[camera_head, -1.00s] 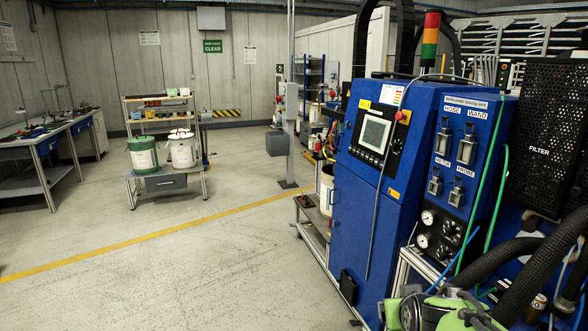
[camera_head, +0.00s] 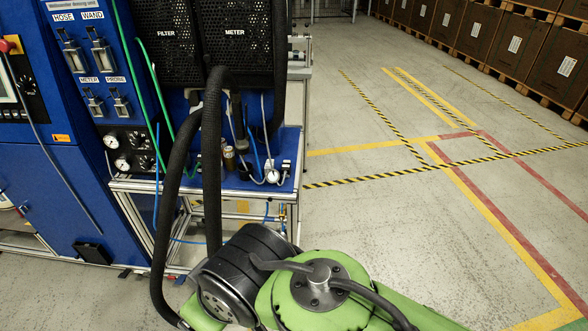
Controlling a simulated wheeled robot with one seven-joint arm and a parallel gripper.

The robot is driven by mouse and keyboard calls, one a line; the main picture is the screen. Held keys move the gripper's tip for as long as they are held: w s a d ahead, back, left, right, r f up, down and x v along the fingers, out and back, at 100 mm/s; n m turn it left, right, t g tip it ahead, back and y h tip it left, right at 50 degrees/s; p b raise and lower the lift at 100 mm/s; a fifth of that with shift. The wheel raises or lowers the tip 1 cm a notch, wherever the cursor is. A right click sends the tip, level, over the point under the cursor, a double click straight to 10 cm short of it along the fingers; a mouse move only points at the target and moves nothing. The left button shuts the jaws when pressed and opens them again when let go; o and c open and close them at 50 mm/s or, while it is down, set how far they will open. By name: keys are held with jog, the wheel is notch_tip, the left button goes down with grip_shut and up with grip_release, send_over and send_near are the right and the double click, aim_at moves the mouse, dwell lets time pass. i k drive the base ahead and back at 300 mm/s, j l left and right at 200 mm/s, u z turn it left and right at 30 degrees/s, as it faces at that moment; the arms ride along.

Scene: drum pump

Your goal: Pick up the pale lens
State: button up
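No pale lens can be made out in the head view. My gripper is not in view; only part of my own green and black arm shows at the bottom. The blue machine stands at the left with its HOSE, WAND, METER and PROBE holders (camera_head: 90,65) on the front panel. Small fittings and a round white gauge (camera_head: 272,176) are on the machine's blue shelf (camera_head: 288,186), too small to tell apart.
Black mesh panels (camera_head: 237,40) marked FILTER and METER stand above the shelf. Brown crates (camera_head: 488,38) on pallets line the back right. Yellow, red and striped floor lines (camera_head: 440,162) cross open floor at the right.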

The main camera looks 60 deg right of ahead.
aim_at(270, 178)
jog(key=z, duration=1.6)
jog(key=i+j+u, duration=0.1)
jog(key=i+j, duration=0.9)
jog(key=j, duration=0.15)
